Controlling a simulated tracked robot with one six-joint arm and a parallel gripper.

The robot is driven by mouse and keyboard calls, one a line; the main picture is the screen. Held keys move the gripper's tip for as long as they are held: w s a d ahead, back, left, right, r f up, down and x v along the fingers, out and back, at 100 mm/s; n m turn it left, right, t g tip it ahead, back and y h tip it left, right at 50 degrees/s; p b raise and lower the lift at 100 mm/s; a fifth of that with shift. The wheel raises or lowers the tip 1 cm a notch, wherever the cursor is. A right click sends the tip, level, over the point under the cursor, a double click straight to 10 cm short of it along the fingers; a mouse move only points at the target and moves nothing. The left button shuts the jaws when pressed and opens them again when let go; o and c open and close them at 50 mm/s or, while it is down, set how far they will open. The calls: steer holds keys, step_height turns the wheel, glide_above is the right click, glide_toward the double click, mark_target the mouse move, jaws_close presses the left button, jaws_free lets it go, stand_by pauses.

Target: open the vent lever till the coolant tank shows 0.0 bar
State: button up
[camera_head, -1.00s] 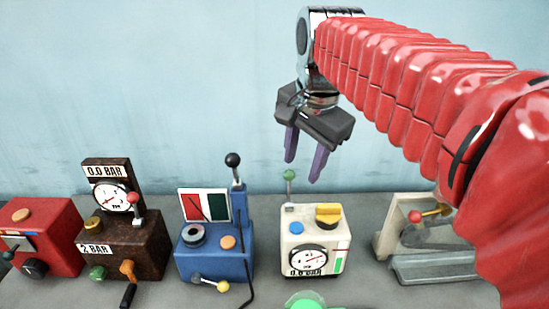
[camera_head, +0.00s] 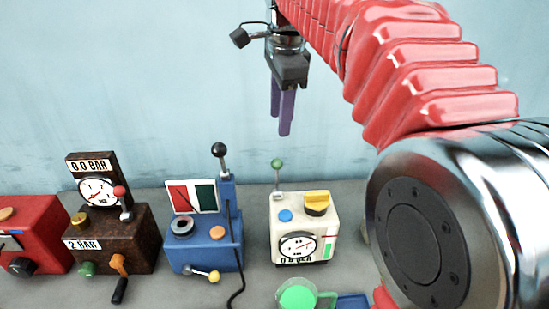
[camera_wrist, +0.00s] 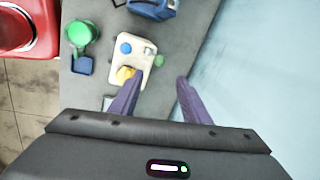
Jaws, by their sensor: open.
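A white box unit (camera_head: 305,238) with a dial and a display reading 0.0 BAR stands right of centre. It has a green-knobbed lever (camera_head: 277,164) standing upright, a blue button and a yellow knob (camera_head: 317,203). A brown rusty unit (camera_head: 135,238) at left has a sign reading 0.0 BAR, a dial, a red-knobbed lever (camera_head: 120,191) and a 2 BAR label. Neither is labelled as the coolant tank. My gripper (camera_head: 281,124) is open and empty, high above the white unit. In the wrist view, one finger of my gripper (camera_wrist: 160,80) overlaps the yellow knob's edge.
A blue unit (camera_head: 208,250) with a tall black-knobbed lever and a hanging cable stands between them. A red unit (camera_head: 40,230) is at far left. A green cup (camera_head: 298,295) is in front of the white unit. A pale blue wall rises behind the grey bench.

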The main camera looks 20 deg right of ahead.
mark_target(275, 159)
steer(key=w+f, duration=0.1)
steer(key=f, duration=0.8)
steer(key=w+f, duration=0.1)
steer(key=f, duration=0.3)
steer(key=shift+w+f, duration=0.3)
steer(key=shift+c, duration=0.5)
jaws_close()
steer(key=shift+r, duration=0.1)
steer(key=shift+a, duration=0.15)
